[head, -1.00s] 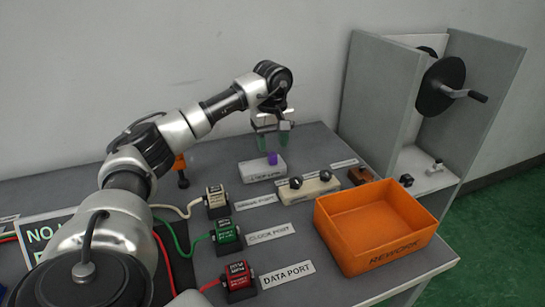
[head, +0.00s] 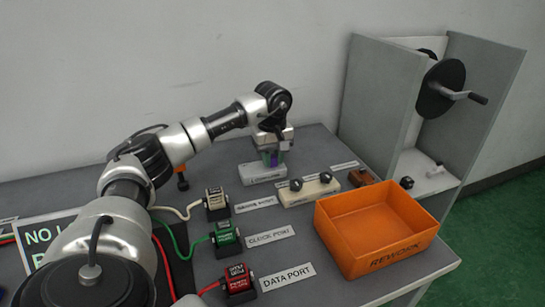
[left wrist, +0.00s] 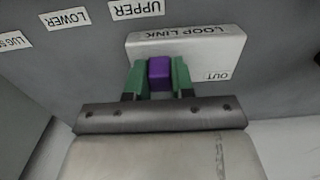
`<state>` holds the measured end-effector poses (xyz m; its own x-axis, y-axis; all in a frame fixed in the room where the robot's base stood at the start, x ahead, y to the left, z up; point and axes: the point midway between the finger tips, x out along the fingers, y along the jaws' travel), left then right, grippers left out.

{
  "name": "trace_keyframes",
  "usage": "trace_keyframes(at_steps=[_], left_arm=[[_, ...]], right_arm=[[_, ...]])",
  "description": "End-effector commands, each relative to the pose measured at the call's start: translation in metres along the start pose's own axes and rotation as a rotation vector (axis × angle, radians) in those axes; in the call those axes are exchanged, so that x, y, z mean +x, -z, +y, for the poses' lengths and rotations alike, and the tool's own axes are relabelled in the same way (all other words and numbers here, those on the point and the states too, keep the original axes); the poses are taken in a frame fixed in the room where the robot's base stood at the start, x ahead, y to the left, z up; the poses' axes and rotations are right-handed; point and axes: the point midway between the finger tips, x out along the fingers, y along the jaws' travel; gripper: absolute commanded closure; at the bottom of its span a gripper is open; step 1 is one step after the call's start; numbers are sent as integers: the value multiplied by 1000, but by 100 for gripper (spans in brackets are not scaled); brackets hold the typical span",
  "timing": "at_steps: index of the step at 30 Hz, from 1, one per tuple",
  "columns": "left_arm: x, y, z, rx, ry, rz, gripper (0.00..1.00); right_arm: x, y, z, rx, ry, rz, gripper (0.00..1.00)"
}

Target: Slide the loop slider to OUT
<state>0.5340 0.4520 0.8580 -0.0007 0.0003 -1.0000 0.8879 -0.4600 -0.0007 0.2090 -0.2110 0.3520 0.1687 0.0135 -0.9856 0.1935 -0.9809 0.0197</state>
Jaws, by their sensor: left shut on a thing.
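The loop slider is a white block (head: 258,176) on the grey table below my left gripper; it also shows in the left wrist view (left wrist: 200,47), marked LOOP LINK, with OUT near its right end there. Its purple knob (left wrist: 160,72) sits left of the OUT mark in that view. My left gripper (head: 271,160) is shut on the knob, with one green finger on each side. In the head view the fingers mostly hide the knob. My right gripper is not in view.
A cream block with two dark knobs (head: 308,190) stands just right of the slider. An orange REWORK bin (head: 372,262) stands nearer the front. Coloured port plugs (head: 226,235) with cables are to the left. A grey cabinet with a crank (head: 440,90) is at the right.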

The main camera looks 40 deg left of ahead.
Motion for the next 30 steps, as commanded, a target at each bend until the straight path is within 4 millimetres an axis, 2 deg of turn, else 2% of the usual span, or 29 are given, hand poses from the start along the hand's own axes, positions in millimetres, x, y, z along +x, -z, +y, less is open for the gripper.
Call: trace_keyframes(at_steps=[3, 6, 12, 23, 24, 28, 30], left_arm=[[-1, 1, -8, -1, 0, 1, 94], [-1, 1, -25, -2, 2, 1, 94], [0, 1, -54, -1, 1, 1, 94], [0, 0, -59, -1, 3, -1, 94], [0, 0, -59, -1, 3, -1, 71], [0, 0, -59, -1, 2, 0, 51], [0, 0, -58, -1, 2, 0, 51]], right_arm=[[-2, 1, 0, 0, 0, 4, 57], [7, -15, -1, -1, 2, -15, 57], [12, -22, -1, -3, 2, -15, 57], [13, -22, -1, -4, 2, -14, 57], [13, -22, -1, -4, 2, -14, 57], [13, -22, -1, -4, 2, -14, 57], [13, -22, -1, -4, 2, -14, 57]])
